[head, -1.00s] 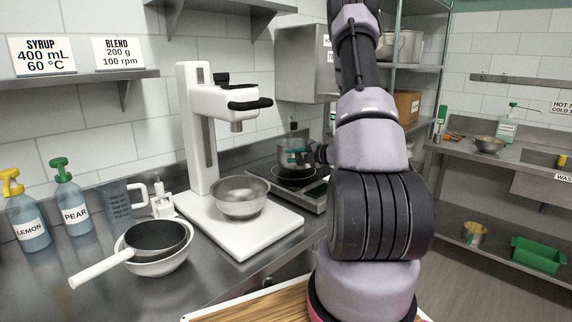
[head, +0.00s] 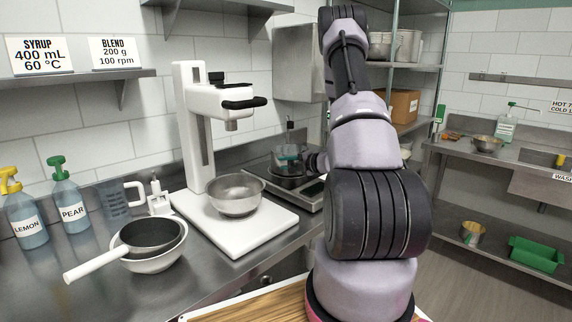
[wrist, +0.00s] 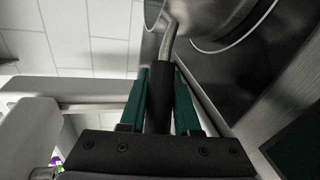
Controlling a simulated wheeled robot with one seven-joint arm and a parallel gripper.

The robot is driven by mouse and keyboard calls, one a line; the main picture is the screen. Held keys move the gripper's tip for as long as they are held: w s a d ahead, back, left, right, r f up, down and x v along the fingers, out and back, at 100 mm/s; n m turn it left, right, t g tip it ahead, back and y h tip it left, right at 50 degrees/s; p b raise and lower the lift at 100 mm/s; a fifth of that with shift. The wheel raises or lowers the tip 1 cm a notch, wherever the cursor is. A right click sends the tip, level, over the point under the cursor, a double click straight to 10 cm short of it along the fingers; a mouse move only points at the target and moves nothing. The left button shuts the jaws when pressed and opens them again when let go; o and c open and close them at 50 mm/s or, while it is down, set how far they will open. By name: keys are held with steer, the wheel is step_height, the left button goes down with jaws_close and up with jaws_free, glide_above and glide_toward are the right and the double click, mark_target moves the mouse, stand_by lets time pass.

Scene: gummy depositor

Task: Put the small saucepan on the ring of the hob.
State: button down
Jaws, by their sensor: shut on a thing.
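The small saucepan (wrist: 205,14) is steel with a black handle (wrist: 160,100), cut off by the top edge of the wrist view. My gripper (wrist: 160,78) has its green fingers shut on that handle. The pale ring (wrist: 234,42) on the dark hob (wrist: 264,76) curves close around the pan's near side.
A white stand mixer (head: 190,130) with a steel bowl (head: 236,196) stands left of the hob. A white-handled pan (head: 152,234) rests in a bowl (head: 155,262) at front left. Bottles (head: 70,208) and a jug (head: 115,200) stand by the wall.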

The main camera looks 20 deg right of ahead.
steer(key=c, duration=0.6)
jaws_free()
